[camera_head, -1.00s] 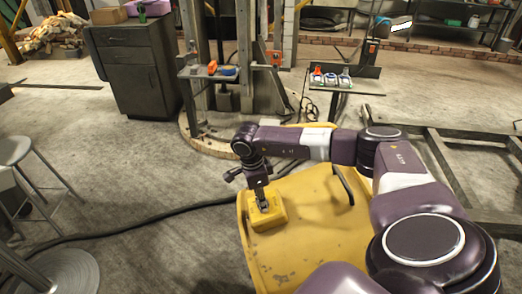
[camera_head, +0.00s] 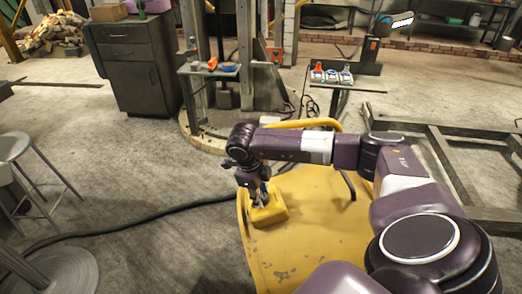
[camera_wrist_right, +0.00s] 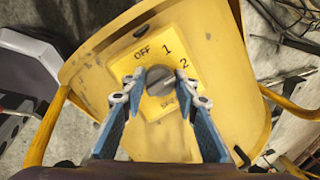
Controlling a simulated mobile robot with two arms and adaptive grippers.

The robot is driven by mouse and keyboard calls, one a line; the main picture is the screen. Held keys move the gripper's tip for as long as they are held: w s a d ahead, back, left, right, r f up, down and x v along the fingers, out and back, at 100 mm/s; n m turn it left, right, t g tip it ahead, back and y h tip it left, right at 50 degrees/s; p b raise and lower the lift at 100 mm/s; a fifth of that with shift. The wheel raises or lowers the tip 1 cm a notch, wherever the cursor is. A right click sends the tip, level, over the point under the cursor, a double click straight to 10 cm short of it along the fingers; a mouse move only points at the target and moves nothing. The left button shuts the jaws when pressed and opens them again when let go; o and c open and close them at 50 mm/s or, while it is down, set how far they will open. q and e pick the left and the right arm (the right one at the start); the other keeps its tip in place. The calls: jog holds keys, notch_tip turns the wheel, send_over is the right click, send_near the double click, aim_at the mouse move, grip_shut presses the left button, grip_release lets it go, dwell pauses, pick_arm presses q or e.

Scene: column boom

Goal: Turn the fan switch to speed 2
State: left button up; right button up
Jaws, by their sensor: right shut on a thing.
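The fan switch is a yellow box (camera_head: 277,215) on the yellow panel (camera_head: 310,225) in the head view. In the right wrist view its yellow plate (camera_wrist_right: 182,42) carries the labels OFF, 1 and 2 around a round grey knob (camera_wrist_right: 160,81). Another label below the knob is partly hidden by a fingertip. My right gripper (camera_wrist_right: 160,93) has one fingertip on each side of the knob and is shut on it. I cannot tell for sure which label the knob points at. In the head view the right gripper (camera_head: 261,200) points down at the box. My left gripper is not in view.
A yellow tube frame (camera_head: 300,123) rises behind the panel. A dark cable (camera_head: 150,216) runs across the floor to it. Stools (camera_head: 25,160) stand at the left, a dark cabinet (camera_head: 135,65) behind, and a small stand with clamps (camera_head: 340,85) beyond. A metal floor frame (camera_head: 440,165) lies at the right.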

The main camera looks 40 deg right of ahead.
dwell(0.4)
jog(key=o, duration=1.1)
jog(key=v, duration=1.2)
jog(key=shift+a, duration=0.15)
